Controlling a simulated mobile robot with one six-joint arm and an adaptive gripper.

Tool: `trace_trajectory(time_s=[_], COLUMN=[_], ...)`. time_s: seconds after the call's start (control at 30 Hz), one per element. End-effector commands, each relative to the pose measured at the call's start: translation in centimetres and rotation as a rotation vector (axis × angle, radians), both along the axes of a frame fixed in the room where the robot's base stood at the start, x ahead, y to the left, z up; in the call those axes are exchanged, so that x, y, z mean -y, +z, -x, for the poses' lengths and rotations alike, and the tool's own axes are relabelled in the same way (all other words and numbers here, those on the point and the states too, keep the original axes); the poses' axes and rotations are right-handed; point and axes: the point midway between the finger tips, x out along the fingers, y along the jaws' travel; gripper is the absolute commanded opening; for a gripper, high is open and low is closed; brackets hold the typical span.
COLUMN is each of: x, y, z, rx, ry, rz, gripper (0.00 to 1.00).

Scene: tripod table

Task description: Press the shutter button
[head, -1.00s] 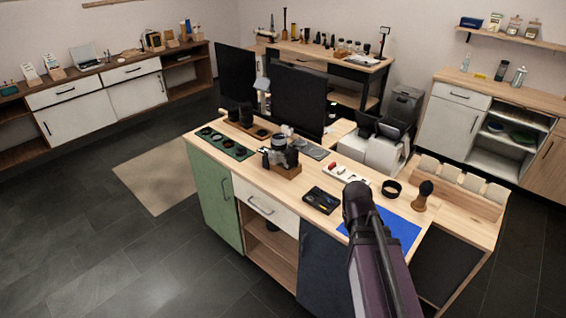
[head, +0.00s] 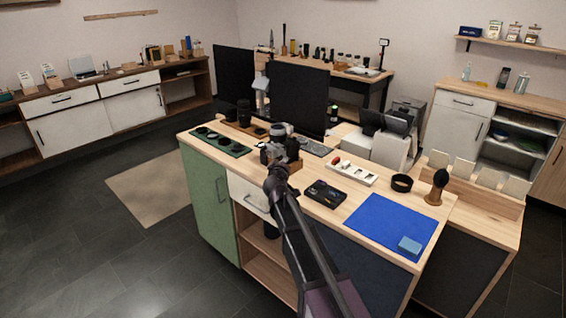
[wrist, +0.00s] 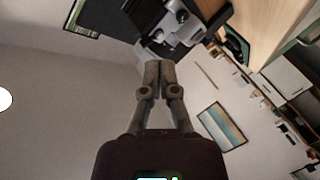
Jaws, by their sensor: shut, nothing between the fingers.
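The camera also shows at the top of the wrist view (wrist: 185,22), just beyond my fingertips and tilted in the picture. I cannot make out the shutter button. My gripper (wrist: 152,64) is shut with its fingertips together, empty and close to the camera body; I cannot tell if it touches. In the head view my arm reaches up to the front of the camera and covers part of it and its block.
A green mat with lenses (head: 220,141) lies left of the camera. Monitors (head: 300,98) stand behind.

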Motion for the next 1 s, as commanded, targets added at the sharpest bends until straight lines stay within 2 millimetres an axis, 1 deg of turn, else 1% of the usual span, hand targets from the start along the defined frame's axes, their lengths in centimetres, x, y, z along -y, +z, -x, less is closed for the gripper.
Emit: trace_trajectory(time_s=[0.03, 0.1, 0.2, 0.3, 0.47, 0.8, 1.0], x=[-2.1, -4.1, -6.3, -7.5, -8.0, -7.9, -7.5], y=[-0.9, -1.0, -1.1, -1.0, -0.9, -0.9, -0.9], z=[-0.8, -1.2, -1.5, -1.6, -1.5, -1.6, -2.2], rx=[0.027, 0.058, 0.088, 0.103, 0.110, 0.110, 0.109], ry=[0.045, 0.099, 0.155, 0.185, 0.200, 0.198, 0.197], rz=[0.017, 0.037, 0.058, 0.071, 0.076, 0.075, 0.074], gripper=[0.00, 0.00, 0.00, 0.00, 0.00, 0.00, 0.00])
